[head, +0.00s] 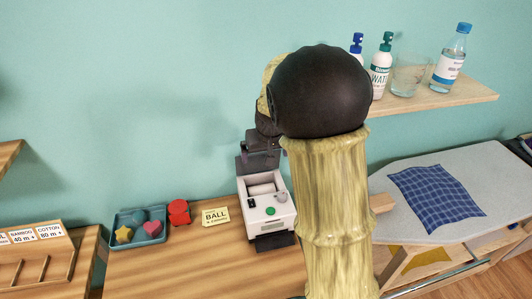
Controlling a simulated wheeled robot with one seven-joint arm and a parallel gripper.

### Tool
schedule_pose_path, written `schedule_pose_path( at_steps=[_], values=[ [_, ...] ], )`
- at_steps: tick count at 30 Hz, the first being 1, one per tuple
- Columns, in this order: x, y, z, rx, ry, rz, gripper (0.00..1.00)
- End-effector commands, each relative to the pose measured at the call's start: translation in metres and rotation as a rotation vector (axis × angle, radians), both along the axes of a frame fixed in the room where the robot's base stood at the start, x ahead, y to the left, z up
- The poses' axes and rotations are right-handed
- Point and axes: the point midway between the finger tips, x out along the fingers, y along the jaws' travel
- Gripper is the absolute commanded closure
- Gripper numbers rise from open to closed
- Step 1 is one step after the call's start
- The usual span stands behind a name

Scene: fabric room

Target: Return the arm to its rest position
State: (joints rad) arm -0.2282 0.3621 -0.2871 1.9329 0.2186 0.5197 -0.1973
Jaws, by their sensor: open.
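My arm rises on the right of the middle in the head view, with a straw-textured link and a large dark rounded joint. My gripper (260,144) is dark and partly hidden behind that joint, just above the back of a white label printer (267,203). It is open, and I see nothing held in it. Its dark parts overlap the printer's dark back part in the picture, so I cannot tell whether they touch.
On the wooden counter (205,255) are a blue tray (122,236) with small shapes, a red object (179,212) and a "BALL" card (216,216). A shelf (440,98) with bottles and a glass is at upper right. A blue checked cloth (437,196) lies on the ironing-board-like surface (400,232).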

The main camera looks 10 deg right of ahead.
Motion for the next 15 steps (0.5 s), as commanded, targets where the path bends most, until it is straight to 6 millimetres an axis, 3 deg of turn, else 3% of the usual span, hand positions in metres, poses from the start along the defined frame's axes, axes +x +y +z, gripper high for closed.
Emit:
schedule_pose_path(
  at_steps=[10,15],
  values=[
    [-0.002,0.000,0.000,0.000,0.001,-0.001,0.00],
    [-0.029,-0.002,-0.004,0.011,0.020,-0.010,0.00]
  ],
)
